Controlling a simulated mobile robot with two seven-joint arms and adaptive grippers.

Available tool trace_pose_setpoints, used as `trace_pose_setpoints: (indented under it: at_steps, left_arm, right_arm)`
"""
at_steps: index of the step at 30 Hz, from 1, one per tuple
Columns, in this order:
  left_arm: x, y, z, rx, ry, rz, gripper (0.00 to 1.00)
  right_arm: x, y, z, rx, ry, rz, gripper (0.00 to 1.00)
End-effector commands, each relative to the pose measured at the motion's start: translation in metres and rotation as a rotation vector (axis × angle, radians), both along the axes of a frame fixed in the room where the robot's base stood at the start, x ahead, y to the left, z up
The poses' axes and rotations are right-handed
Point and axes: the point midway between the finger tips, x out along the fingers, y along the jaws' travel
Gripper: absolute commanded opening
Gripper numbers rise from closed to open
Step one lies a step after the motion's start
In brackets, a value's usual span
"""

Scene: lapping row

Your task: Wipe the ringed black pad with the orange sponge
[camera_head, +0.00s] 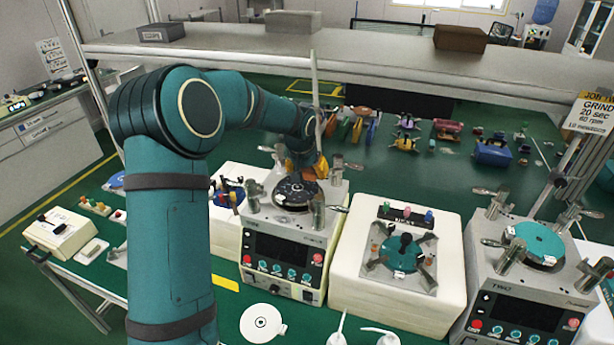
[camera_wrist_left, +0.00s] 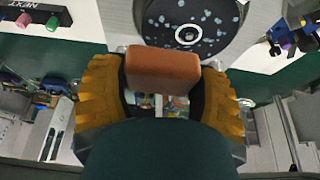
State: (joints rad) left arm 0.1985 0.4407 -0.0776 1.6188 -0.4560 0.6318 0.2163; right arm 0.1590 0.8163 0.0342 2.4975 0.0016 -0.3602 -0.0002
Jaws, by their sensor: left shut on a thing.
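The round black pad (camera_head: 293,194) sits on top of the machine with a black control panel in the middle of the head view. In the left wrist view the black pad (camera_wrist_left: 217,33) carries scattered pale blue spots and a white ring at its hub. My left gripper (camera_head: 308,168) is just behind the pad in the head view, partly hidden by my arm. In the wrist view my left gripper (camera_wrist_left: 163,85) has its yellow fingers shut on the orange sponge (camera_wrist_left: 163,68). The sponge overlaps the pad's edge in that view; contact cannot be told. My right gripper is not in view.
The pad's machine (camera_head: 285,245) has metal posts and clamps around the pad. A white block with a teal disc (camera_head: 405,254) and another machine with a teal pad (camera_head: 538,243) stand to the right. A grey shelf (camera_head: 350,55) spans behind. Small coloured parts lie on the green bench.

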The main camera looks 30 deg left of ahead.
Motion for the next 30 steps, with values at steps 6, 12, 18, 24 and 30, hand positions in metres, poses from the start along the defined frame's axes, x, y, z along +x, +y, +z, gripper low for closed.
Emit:
trace_pose_setpoints:
  at_steps: [6, 12, 18, 24, 30]
  left_arm:
    - [-0.001, 0.0, 0.017, 0.0, 0.0, 0.0, 0.3]
    - [-0.001, 0.0, 0.015, 0.0, 0.0, 0.0, 0.3]
    - [0.0, 0.0, 0.029, 0.001, -0.003, 0.0, 0.3]
    - [0.0, 0.0, 0.046, 0.001, -0.003, 0.0, 0.3]
    - [0.0, 0.0, 0.064, 0.0, -0.002, 0.0, 0.3]
  right_arm:
    - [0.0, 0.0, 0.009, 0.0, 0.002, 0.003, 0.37]
    - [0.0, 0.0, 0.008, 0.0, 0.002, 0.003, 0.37]
    - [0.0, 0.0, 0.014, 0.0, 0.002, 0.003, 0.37]
    - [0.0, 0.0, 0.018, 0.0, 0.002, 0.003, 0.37]
    - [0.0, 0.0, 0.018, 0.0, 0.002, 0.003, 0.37]
